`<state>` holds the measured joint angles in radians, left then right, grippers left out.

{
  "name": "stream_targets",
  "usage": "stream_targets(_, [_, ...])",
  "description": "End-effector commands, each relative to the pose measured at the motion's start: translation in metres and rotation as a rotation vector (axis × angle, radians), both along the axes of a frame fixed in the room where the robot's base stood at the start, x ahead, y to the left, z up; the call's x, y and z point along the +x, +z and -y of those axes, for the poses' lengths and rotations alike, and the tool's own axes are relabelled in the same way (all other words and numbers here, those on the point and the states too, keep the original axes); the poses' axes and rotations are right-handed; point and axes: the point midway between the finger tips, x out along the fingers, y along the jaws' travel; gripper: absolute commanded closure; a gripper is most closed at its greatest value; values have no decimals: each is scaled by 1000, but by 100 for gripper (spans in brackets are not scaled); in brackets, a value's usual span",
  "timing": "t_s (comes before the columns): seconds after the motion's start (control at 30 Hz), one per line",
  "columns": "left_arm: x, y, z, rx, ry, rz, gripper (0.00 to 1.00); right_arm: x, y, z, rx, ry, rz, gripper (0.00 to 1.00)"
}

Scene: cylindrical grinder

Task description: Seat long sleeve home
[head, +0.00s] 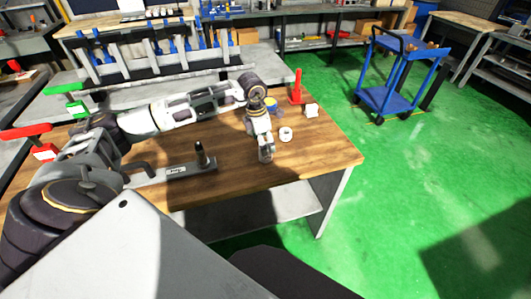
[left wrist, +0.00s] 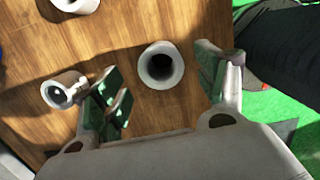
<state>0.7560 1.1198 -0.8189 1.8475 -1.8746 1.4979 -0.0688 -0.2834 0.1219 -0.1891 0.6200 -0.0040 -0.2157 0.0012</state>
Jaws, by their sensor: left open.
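My left gripper (head: 266,153) points down over the wooden table, fingers spread and empty. In the left wrist view, a pale round sleeve (left wrist: 147,72) with a dark bore appears upright in the gap between the fingertips (left wrist: 165,88), apart from both. A second pale ring-shaped piece (left wrist: 62,92) stands beside the left finger, and a third (left wrist: 76,4) is cut off at the top edge. In the head view, a white sleeve (head: 286,134) stands just right of the gripper. Which is the long sleeve, I cannot tell. A dark upright post (head: 201,156) rises from a grey base (head: 175,173). My right gripper is out of view.
The wooden table (head: 325,150) has bare space at its right front. Behind the gripper are a white block-like piece (head: 311,110), a red cone-like object (head: 297,88) and a blue-and-yellow item (head: 271,105). Red-handled (head: 28,131) and green-handled (head: 66,89) items are at left.

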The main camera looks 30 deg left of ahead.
Motion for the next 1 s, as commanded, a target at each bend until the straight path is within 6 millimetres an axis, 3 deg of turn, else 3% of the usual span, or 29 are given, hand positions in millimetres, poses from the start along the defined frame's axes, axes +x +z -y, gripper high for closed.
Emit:
stream_targets(0.4, [4,-41,6,0,1,-3,27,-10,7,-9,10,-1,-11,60])
stream_targets(0.63, [5,-44,6,0,0,0,27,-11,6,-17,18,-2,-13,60])
stream_targets(0.93, [5,-44,6,0,0,0,27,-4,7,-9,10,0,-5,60])
stream_targets(1.0, [5,-44,6,0,0,0,35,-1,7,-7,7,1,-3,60])
